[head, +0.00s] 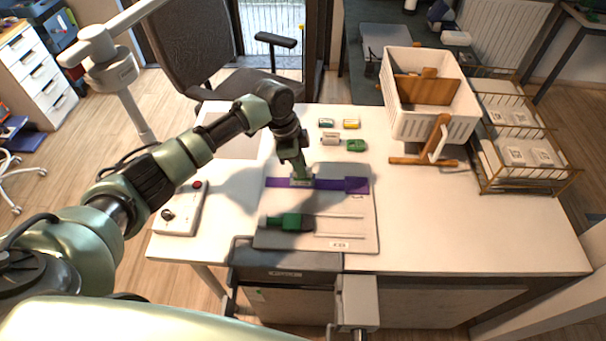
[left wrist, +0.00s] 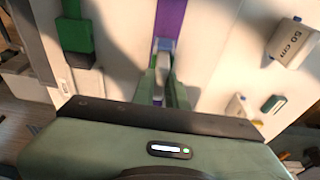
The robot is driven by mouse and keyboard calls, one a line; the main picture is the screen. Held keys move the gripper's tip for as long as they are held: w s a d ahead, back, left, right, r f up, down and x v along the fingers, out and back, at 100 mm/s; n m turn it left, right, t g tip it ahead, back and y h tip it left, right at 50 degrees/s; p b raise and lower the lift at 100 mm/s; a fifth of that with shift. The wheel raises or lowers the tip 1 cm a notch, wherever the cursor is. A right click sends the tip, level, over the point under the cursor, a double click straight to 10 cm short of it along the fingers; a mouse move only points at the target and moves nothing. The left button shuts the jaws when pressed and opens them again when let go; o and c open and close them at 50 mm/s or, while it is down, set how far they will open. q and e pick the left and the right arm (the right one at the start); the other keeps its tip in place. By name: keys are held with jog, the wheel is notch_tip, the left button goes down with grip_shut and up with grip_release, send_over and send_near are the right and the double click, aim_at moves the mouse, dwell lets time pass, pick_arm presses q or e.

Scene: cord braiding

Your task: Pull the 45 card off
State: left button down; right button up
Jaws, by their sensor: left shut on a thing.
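My left gripper (head: 301,180) reaches down onto the purple strip (head: 335,184) on the grey board. In the left wrist view its fingers (left wrist: 161,72) are shut on a small pale grey piece (left wrist: 163,46) lying across the purple strip (left wrist: 170,18). I cannot read a number on that piece. No card clearly marked 45 can be read in either view. A white block marked 50 cm (left wrist: 290,42) stands at the upper right of the left wrist view. My right gripper is not seen.
The board (head: 367,232) also carries a green piece (head: 290,222) and a white label (head: 339,245). Small blocks (head: 331,139) lie behind the board. A white crate (head: 433,115) and a wire rack (head: 515,181) stand at right. A switch box (head: 181,215) is at left. The right front table is clear.

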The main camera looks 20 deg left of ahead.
pick_arm(q)
jog(key=shift+r, duration=0.2)
jog(key=shift+d+p+v, duration=0.2)
jog(key=shift+p+v, duration=0.75)
jog(key=shift+p, duration=0.05)
jog(key=shift+d+p+v, duration=0.25)
jog(key=shift+p+v, duration=0.7)
jog(key=shift+p, duration=0.05)
jog(key=shift+d+p+v, duration=0.2)
jog(key=shift+p+v, duration=0.75)
jog(key=shift+p, duration=0.05)
jog(key=shift+w+r, duration=0.15)
jog(key=shift+w, duration=0.05)
